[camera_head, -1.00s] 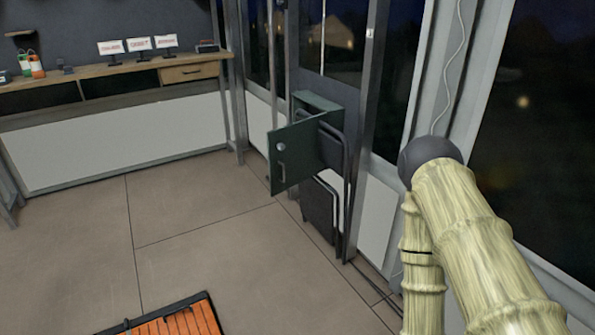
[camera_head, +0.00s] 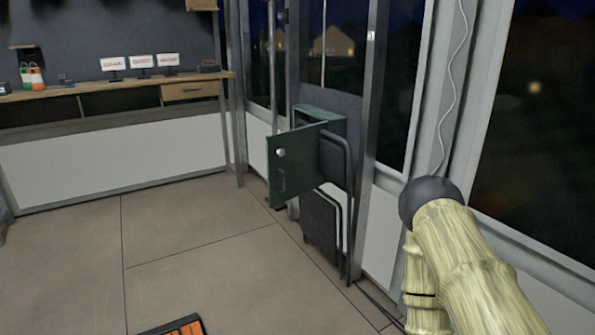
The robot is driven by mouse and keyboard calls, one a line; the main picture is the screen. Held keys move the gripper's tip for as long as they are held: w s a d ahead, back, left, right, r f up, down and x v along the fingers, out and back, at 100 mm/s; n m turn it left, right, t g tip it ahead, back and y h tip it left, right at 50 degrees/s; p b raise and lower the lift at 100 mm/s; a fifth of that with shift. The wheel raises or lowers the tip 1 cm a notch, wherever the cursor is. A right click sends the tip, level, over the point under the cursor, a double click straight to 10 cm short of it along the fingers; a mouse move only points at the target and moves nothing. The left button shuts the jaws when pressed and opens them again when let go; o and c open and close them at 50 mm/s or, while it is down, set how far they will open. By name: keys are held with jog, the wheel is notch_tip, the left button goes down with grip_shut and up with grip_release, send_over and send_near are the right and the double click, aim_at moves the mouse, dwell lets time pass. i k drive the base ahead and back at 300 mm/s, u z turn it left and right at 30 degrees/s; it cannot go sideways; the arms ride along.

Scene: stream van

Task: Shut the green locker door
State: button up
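The green locker door (camera_head: 297,163) stands open, swung out to the left from the green locker body (camera_head: 319,112). The locker is mounted low by the van's right wall, near the middle of the view. The door has a pale round knob or lock and a handle on the face towards me. The locker's inside is mostly hidden behind the door. My arm, covered in a bamboo-like pattern, shows at the lower right, well apart from the door. My gripper is out of view.
A black folding chair (camera_head: 322,218) stands beside and below the locker, close to the door. A metal post (camera_head: 366,150) rises right of it. A desk (camera_head: 120,90) with small screens lines the back wall. An orange slatted item (camera_head: 188,328) lies on the floor at the bottom edge. Floor left of the locker is clear.

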aim_at(293, 174)
jog(key=u, duration=0.3)
jog(key=k, duration=0.45)
jog(key=u, duration=0.9)
jog(key=i, duration=1)
jog(key=z, duration=0.5)
